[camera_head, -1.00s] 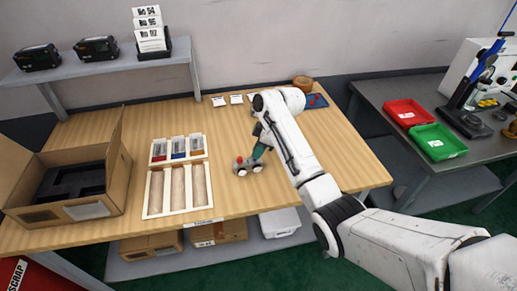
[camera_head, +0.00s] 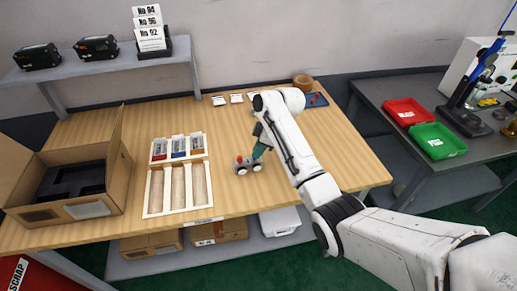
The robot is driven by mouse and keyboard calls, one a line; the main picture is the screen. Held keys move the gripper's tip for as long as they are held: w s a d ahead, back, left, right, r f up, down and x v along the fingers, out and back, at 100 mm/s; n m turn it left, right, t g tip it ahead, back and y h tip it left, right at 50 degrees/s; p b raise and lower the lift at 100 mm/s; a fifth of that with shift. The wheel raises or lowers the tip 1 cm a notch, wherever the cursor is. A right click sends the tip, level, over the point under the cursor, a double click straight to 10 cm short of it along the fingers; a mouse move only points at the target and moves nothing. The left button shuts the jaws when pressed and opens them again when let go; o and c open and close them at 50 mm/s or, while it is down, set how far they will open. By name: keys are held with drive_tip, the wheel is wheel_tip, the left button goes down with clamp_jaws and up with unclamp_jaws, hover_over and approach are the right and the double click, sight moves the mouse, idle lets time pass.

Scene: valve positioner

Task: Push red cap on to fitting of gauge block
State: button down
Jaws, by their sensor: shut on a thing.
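The gauge block (camera_head: 249,167) is a small grey piece with dark round gauges. It stands on the wooden table, right of the wooden tray. A red cap (camera_head: 239,160) shows at its upper left; I cannot tell how far it sits on the fitting. My gripper (camera_head: 259,152) comes down from the upper right with teal fingers at the block. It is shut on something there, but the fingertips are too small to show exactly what.
A wooden tray (camera_head: 147,197) with long slots and small compartments lies to the left. An open cardboard box (camera_head: 122,190) stands farther left. The table front right is clear.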

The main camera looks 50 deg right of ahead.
drive_tip(key=shift+f, duration=0.4)
drive_tip(key=c, duration=1.1)
unclamp_jaws()
drive_tip(key=shift+o, duration=0.2)
drive_tip(key=shift+r, duration=0.15)
drive_tip(key=b+v, duration=0.1)
drive_tip(key=v, duration=0.9)
drive_tip(key=shift+r, duration=0.25)
drive_tip(key=shift+s, duration=0.1)
